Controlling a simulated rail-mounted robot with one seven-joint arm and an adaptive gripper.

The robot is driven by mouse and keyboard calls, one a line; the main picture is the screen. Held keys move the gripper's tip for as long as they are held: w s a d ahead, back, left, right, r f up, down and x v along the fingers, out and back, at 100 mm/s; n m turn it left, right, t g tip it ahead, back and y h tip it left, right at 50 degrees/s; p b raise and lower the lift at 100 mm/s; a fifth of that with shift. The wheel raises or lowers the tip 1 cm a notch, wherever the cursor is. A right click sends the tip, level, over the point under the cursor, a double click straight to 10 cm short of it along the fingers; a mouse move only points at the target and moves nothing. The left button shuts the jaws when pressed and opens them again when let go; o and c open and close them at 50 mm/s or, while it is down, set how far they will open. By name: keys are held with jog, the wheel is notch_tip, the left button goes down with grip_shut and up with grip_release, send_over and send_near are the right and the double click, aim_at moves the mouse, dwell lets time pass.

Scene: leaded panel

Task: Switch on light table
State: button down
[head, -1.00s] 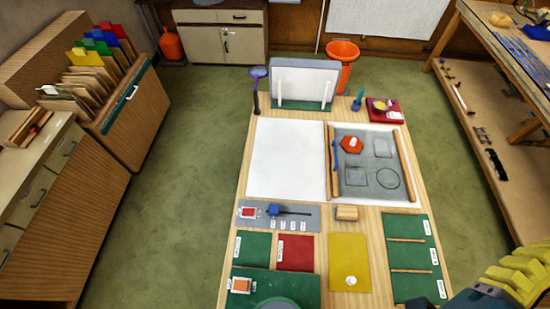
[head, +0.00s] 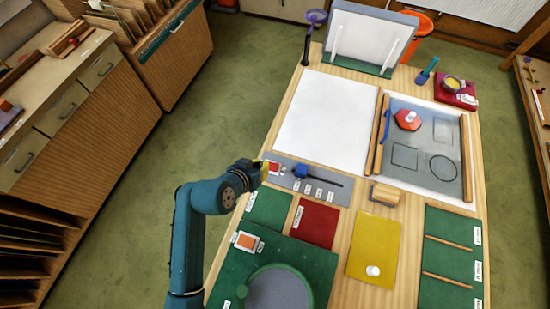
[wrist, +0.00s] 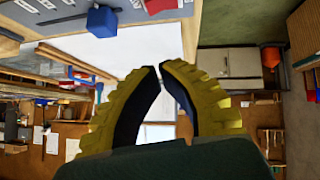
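The light table's white panel (head: 328,122) lies flat on the wooden bench and looks plain white. In front of it is a grey control strip (head: 330,194) with a red switch in a white frame (head: 273,168) at its left end and a blue slider knob (head: 301,171) beside it. My gripper (head: 264,170) is at the strip's left end, just left of the red switch; contact cannot be told. In the wrist view, my gripper's yellow fingers (wrist: 159,67) are shut with their tips together, holding nothing. The blue knob (wrist: 102,20) and red switch (wrist: 160,6) show above them.
A grey tray with a red knobbed piece (head: 408,120) lies right of the panel. A wooden block (head: 385,195), a yellow mat (head: 374,246) and green mats lie in front. An upright white board (head: 368,40) stands behind. Cabinets stand left across open floor.

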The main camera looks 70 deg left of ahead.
send_over(275, 166)
jog(key=s, duration=0.1)
notch_tip(275, 166, down, 6)
jog(key=shift+s+d+r+b, duration=0.1)
jog(key=shift+r+b, duration=0.05)
jog(key=shift+b, duration=0.25)
jog(key=f, duration=0.2)
jog(key=w+f, duration=0.1)
jog(key=f, duration=0.1)
jog(key=shift+w+f, duration=0.1)
jog(key=shift+f, duration=0.2)
